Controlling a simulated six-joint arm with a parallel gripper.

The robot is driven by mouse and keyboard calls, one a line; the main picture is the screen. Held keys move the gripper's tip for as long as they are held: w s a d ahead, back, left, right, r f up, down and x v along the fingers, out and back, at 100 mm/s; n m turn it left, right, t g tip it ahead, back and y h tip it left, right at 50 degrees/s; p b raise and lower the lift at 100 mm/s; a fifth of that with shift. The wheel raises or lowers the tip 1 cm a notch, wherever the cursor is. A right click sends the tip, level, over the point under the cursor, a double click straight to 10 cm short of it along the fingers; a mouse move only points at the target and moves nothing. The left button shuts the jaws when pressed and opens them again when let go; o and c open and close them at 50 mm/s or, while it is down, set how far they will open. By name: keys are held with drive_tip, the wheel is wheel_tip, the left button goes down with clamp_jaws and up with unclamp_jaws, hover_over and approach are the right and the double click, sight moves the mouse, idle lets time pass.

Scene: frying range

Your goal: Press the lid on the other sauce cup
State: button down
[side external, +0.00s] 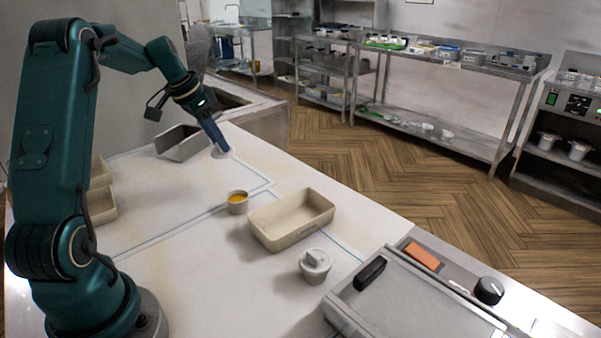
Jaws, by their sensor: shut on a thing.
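An open sauce cup (237,203) with orange-yellow sauce stands upright on the white worktop, left of the beige tray. A second, pale cup (315,266) stands nearer the camera with a lid (315,256) on top that has a block-shaped grip. My gripper (221,149) points down at the far part of the worktop, behind the open cup and apart from it. It is shut on a small pale, round thing, which looks like a lid (222,155), at or just above the surface. The fingers hide part of it.
An empty beige tray (262,232) lies between the two cups. A grey metal holder (181,142) stands close left of my gripper. A flat grey appliance with a black handle (369,273) takes up the front right. Beige bins (102,207) stand at left, by my arm.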

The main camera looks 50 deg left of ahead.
sight(225, 154)
drive_tip(key=shift+s+a, duration=0.25)
drive_tip(key=shift+s, duration=0.05)
drive_tip(key=shift+s+d+f, duration=0.1)
drive_tip(key=shift+s+d, duration=0.1)
drive_tip(key=s+d, duration=0.1)
drive_tip(key=d, duration=0.7)
drive_tip(key=shift+d+f, duration=0.2)
drive_tip(key=shift+f, duration=2.65)
drive_tip(key=shift+f, duration=0.2)
drive_tip(key=shift+c, duration=0.2)
unclamp_jaws()
